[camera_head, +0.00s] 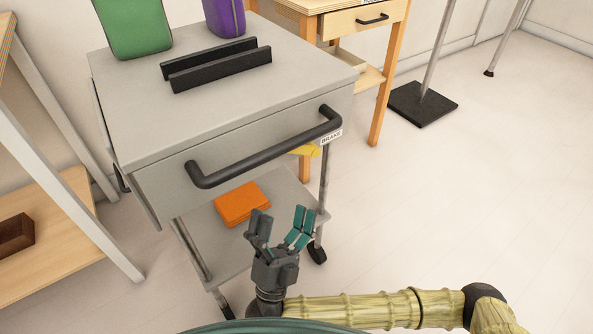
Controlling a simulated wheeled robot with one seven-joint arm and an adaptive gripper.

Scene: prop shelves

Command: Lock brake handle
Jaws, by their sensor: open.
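The brake handle (306,151) looks like a small yellow lever under the cart's right front edge, below the label "BRAKE" (331,137). Only part of it shows behind the black push bar (270,150). The grey cart (130,135) stands in front of me, with its black bar across the near side. The distance in depth is hard to tell.
An orange box (241,204) lies on the cart's lower shelf. A green bag (137,27), a purple item (224,17) and black rails (216,64) are on top. A wooden table (385,85) stands behind. The floor to the right is clear.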

